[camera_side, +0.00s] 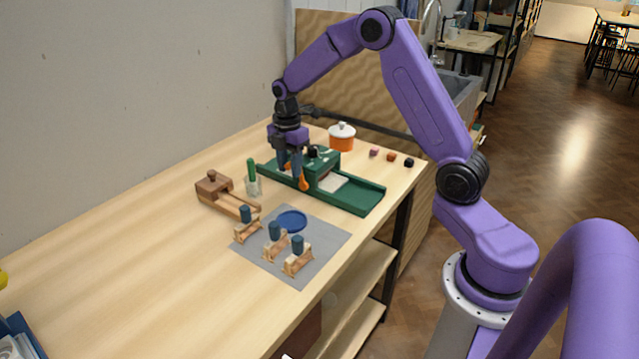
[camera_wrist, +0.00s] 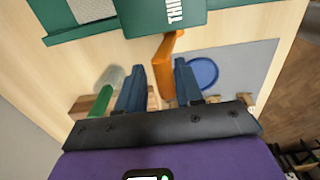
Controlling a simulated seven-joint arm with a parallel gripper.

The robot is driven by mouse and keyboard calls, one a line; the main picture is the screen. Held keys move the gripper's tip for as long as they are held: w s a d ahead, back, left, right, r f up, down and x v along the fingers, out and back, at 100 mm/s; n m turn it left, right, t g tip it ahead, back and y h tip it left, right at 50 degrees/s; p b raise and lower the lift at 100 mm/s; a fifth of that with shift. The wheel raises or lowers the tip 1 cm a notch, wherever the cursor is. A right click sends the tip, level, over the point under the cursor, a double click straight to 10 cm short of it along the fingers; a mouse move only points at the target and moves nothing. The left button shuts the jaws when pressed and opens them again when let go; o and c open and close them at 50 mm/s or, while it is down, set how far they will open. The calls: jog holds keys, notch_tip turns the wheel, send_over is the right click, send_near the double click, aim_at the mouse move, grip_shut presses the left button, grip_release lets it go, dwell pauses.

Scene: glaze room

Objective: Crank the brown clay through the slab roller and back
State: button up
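The green slab roller (camera_side: 358,196) stands near the table's right edge, with a pale sheet (camera_side: 333,182) on its bed. The wrist view shows its green housing (camera_wrist: 145,15) and the pale sheet (camera_wrist: 92,9). Its orange crank (camera_side: 303,184) is on the side facing the wooden pieces. My gripper (camera_side: 291,172) is lowered there, fingers pointing down. In the wrist view the crank (camera_wrist: 164,62) runs between the fingertips of my gripper (camera_wrist: 160,72). The fingers stand apart around it; whether both press on it is unclear. I cannot make out brown clay on the bed.
A wooden piece with a brown block (camera_side: 212,184), a cup with a green-handled tool (camera_side: 252,178), and a grey mat (camera_side: 310,272) with a blue dish (camera_side: 292,220) and wooden stands lie nearby. An orange pot (camera_side: 341,138) and small coloured lumps (camera_side: 391,157) are behind.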

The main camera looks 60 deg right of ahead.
jog(key=shift+w+f, duration=0.3)
jog(key=shift+w, duration=0.4)
jog(key=shift+w+f, duration=0.25)
jog(key=shift+w, duration=0.4)
